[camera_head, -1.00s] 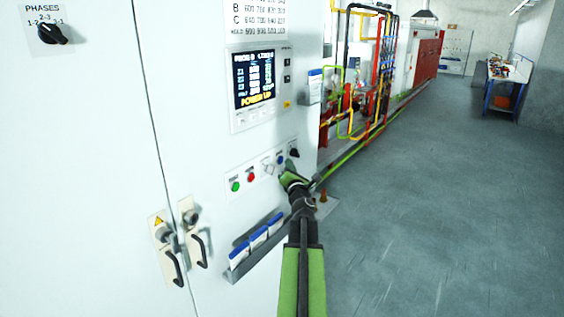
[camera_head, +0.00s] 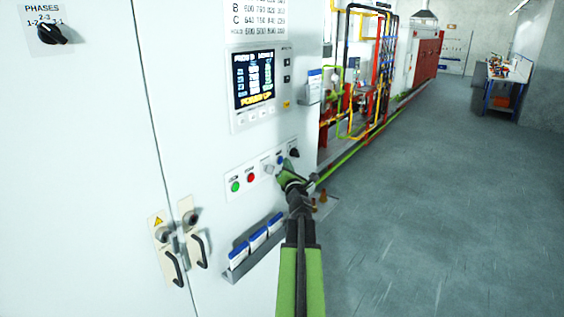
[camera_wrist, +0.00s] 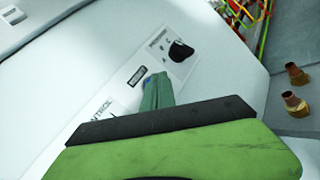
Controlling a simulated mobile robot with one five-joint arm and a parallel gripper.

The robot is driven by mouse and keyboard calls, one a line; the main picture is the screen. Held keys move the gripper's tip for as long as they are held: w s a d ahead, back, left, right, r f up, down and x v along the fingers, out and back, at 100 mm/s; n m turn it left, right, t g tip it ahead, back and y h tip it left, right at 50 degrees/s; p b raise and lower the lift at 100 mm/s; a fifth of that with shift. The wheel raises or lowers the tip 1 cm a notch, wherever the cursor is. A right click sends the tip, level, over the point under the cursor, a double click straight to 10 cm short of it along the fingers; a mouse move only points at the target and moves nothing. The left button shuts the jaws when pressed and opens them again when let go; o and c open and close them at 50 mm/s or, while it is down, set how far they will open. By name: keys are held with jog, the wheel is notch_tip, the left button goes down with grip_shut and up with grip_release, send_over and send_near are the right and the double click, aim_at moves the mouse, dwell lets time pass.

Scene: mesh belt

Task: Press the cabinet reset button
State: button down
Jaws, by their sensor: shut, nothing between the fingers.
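The white cabinet (camera_head: 95,160) carries a button strip (camera_head: 262,180) with a green button (camera_head: 235,187), a red button (camera_head: 251,177), a grey switch, a blue button (camera_head: 280,160) and a black knob (camera_head: 294,153). The knob also shows in the wrist view (camera_wrist: 180,50). The strip's labels are too small to read in the head view. My gripper (camera_head: 284,169) is shut and empty, its tip just below the blue button. In the wrist view its green fingers (camera_wrist: 157,91) mostly cover that button; a sliver of blue shows at the tip. I cannot tell whether they touch.
A lit display (camera_head: 254,79) sits above the strip. A document rack (camera_head: 253,248) with blue-white booklets juts out below it. Door handles (camera_head: 174,268) protrude at lower left. Coloured pipes (camera_head: 360,75) stand beyond the cabinet. The grey floor (camera_head: 440,190) at right is open.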

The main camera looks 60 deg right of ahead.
jog(key=shift+w, duration=0.45)
dwell(0.3)
dwell(0.3)
jog(key=shift+s, duration=0.9)
jog(key=shift+s, duration=2.5)
